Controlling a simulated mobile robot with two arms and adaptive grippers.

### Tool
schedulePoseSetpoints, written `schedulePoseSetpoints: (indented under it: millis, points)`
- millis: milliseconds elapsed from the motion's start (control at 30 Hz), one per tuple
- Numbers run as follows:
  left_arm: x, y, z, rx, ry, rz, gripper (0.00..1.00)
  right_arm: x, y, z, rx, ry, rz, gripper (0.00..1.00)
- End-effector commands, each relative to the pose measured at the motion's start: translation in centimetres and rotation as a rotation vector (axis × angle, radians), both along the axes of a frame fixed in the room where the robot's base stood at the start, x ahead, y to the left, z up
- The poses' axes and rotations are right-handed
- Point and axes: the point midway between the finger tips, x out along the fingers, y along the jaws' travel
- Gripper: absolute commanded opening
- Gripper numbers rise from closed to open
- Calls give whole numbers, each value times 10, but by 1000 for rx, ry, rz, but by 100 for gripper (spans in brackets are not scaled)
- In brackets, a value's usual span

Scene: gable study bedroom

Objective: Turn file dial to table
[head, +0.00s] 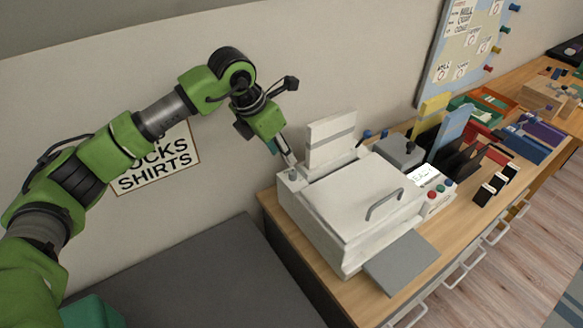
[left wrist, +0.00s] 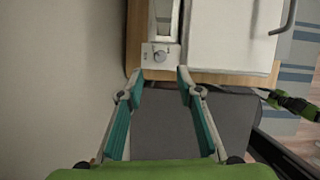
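A small round grey dial (left wrist: 160,56) sits on a pale plate at the near corner of a white machine in the left wrist view. The white machine (head: 350,192), with a lid and a grey handle, stands on the wooden table in the head view. My left gripper (head: 289,163) is at the machine's back left corner, pointing down. In the left wrist view my left gripper (left wrist: 162,76) has its teal-padded fingers spread, with the dial just beyond the gap between the tips. Nothing is between the fingers. Part of a green and black arm shows at the right edge there.
A grey tray (head: 402,262) juts from the machine's front. A small button panel (head: 435,190), dark file holders (head: 462,160) and colored bins stand to the right. The wall is close behind my left arm. A dark grey surface (head: 200,282) lies left of the table.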

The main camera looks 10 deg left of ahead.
Motion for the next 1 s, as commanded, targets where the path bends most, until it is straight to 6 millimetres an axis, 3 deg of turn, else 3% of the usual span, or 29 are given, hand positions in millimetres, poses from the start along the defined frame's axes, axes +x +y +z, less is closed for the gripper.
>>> schedulePoseSetpoints:
  millis: [200, 400, 600, 867, 1000]
  points:
    - [14, -12, -43, 0, 5, 1, 33, 0, 0, 13, 0, 0, 0, 28]
    - [23, -19, -73, -1, 5, 1, 33, 0, -1, 19, -1, 1, 0, 28]
    - [28, -22, -86, -1, 1, 1, 33, 0, -1, 21, -1, 1, 0, 28]
    - [29, -22, -88, -1, 1, 1, 33, 0, -1, 21, -1, 1, 0, 28]
    - [28, -22, -88, -1, 1, 1, 2, 0, -1, 21, -1, 1, 0, 28]
